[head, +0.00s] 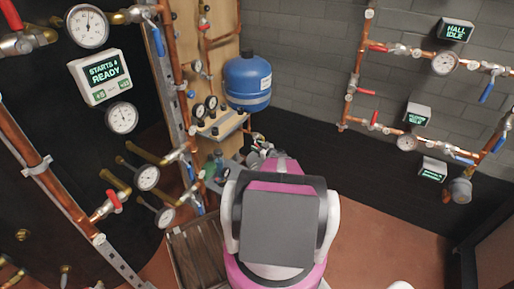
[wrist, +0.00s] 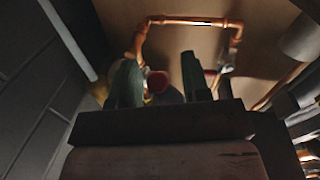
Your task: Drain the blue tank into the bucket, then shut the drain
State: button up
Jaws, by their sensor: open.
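The blue tank (head: 247,82) with a white label is mounted by the wooden panel in the head view. My gripper is mostly hidden there behind my own arm. In the wrist view my gripper (wrist: 158,78) is open, with its two dark green fingers apart. A small red part (wrist: 157,82) with a yellowish piece beside it shows between and beyond the fingers. I cannot tell whether it is the drain's handle or whether a finger touches it. I cannot make out the bucket in either view.
A copper pipe (wrist: 190,20) crosses beyond the fingers. A wooden crate (head: 197,252) stands low on the left. Gauges and a display reading "READY" (head: 104,73) line the left wall. More pipes and valves run along the right wall. Brown floor (head: 385,235) is open at right.

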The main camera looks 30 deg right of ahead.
jog(key=shift+c, duration=0.2)
grip_shut()
jog(key=shift+a, duration=0.1)
jog(key=shift+s+r+n+g+h, duration=0.2)
jog(key=shift+r+g, duration=0.1)
jog(key=shift+g, duration=0.35)
jog(key=shift+s+r+n+g+h, duration=0.1)
jog(key=shift+s+r+g+h, duration=0.15)
jog(key=shift+g, duration=0.4)
jog(key=shift+s+d+r+g+h, duration=0.1)
jog(key=shift+r+g+h, duration=0.4)
jog(key=shift+g, duration=0.5)
jog(key=shift+d+r+g+h, duration=0.1)
jog(key=shift+r+g+h, duration=0.2)
jog(key=shift+g+h, duration=0.5)
jog(key=shift+g+y, duration=0.25)
jog(key=shift+g, duration=0.05)
jog(key=shift+o, duration=0.2)
grip_release()
jog(key=shift+d, duration=0.1)
